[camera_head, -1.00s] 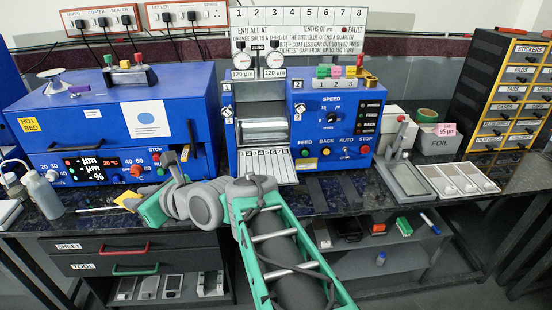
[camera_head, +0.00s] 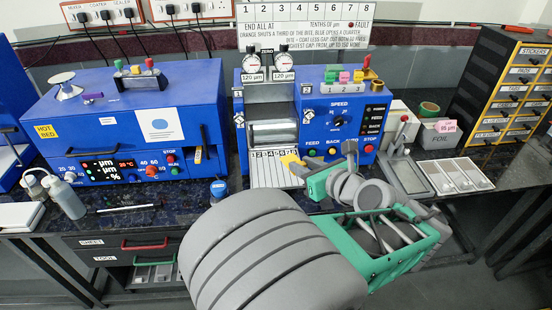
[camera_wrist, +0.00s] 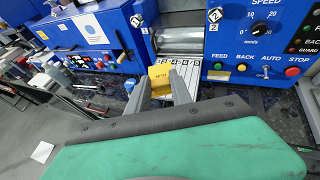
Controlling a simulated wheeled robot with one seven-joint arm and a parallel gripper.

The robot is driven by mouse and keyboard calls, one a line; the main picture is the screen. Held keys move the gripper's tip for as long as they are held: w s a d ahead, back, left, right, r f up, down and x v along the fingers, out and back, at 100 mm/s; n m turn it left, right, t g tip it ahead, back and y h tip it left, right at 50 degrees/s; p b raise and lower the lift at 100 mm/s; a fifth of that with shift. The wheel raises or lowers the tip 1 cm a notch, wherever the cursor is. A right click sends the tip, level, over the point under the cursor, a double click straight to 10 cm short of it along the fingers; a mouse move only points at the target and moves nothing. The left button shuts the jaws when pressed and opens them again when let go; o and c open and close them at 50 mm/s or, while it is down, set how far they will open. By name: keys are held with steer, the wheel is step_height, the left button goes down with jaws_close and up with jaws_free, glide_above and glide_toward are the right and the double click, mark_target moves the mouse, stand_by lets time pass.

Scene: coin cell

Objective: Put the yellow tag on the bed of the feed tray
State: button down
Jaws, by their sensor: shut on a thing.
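The yellow tag (camera_head: 291,159) is a small flat piece at the tip of my gripper (camera_head: 299,169). My gripper is shut on the tag; the wrist view shows the tag (camera_wrist: 160,76) between the two grey fingers (camera_wrist: 169,88), with small dark print on it. The feed tray (camera_head: 265,180) is a pale, slotted plate with a row of numbers, sticking out from the blue coater below its roller. The tag overlaps the tray's right side in the head view. In the wrist view the tag hides the tray's left part (camera_wrist: 190,68). I cannot tell whether the tag touches the bed.
The blue coater (camera_head: 345,115) with knobs and buttons rises behind the tray. The blue hot bed (camera_head: 120,125) stands at left. A small blue-capped jar (camera_head: 218,190) stands left of the tray. A grey framed plate (camera_head: 405,178) and a white tray (camera_head: 460,174) lie at right.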

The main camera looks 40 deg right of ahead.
steer(key=shift+d, duration=0.2)
steer(key=x, duration=0.9)
steer(key=shift+d+f+b, duration=0.35)
steer(key=shift+d+f, duration=0.05)
glide_above(282, 176)
step_height(282, 176, down, 6)
steer(key=shift+f+b, duration=0.1)
steer(key=shift+b, duration=0.2)
steer(key=shift+d+f, duration=0.1)
steer(key=shift+f, duration=1.25)
steer(key=shift+f, duration=0.15)
steer(key=c, duration=1.1)
jaws_free()
steer(key=shift+c, duration=0.2)
